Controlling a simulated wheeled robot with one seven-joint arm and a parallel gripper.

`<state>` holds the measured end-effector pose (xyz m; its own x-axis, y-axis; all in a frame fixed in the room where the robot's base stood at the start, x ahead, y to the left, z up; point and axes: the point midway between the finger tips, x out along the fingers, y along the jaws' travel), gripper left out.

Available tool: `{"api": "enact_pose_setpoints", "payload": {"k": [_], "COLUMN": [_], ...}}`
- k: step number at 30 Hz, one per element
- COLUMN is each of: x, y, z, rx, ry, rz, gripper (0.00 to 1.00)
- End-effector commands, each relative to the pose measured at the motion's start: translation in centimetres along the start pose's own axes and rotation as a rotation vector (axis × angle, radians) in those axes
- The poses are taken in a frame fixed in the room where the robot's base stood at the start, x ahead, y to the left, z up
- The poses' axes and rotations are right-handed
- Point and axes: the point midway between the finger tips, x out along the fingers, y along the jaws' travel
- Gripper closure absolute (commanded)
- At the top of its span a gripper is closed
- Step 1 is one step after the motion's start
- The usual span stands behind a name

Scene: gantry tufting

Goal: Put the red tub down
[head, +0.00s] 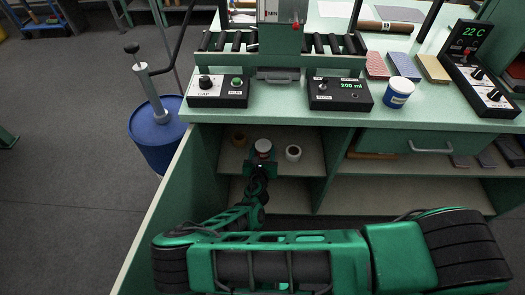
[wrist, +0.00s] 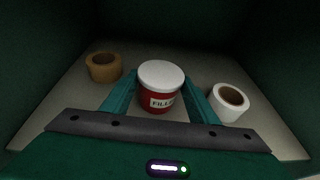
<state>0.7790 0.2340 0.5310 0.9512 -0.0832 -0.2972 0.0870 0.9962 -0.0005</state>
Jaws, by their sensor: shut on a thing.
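The red tub (wrist: 160,90) has a white lid and a label that reads "FILL" in part. It stands upright between the fingers of my gripper (wrist: 160,97), which is shut on it. In the head view the tub (head: 263,146) shows at the shelf compartment under the counter, with my gripper (head: 262,158) reaching in. The tub is over the compartment's shelf floor (wrist: 195,72); I cannot tell whether its base touches it.
A brown tape roll (wrist: 103,67) lies left of the tub and a white roll (wrist: 229,102) lies right of it, close to the right finger. Dark compartment walls stand on both sides. The counter (head: 420,117) above holds control boxes and a blue-and-white tub (head: 398,92).

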Motion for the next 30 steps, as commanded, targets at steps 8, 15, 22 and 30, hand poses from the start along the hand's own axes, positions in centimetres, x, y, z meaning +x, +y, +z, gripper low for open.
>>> {"api": "enact_pose_setpoints", "payload": {"k": [8,15,22,30], "x": [0.1,0.0,-1.3,-6.5], "y": [0.0,0.0,0.1,0.1], "z": [-0.1,-0.1,0.1,0.0], "rx": [-0.001,-0.001,-0.001,-0.002], "ry": [0.000,0.000,0.000,0.001], "rz": [0.000,0.000,0.001,0.002], "gripper": [0.27,0.27,0.27,0.27]}}
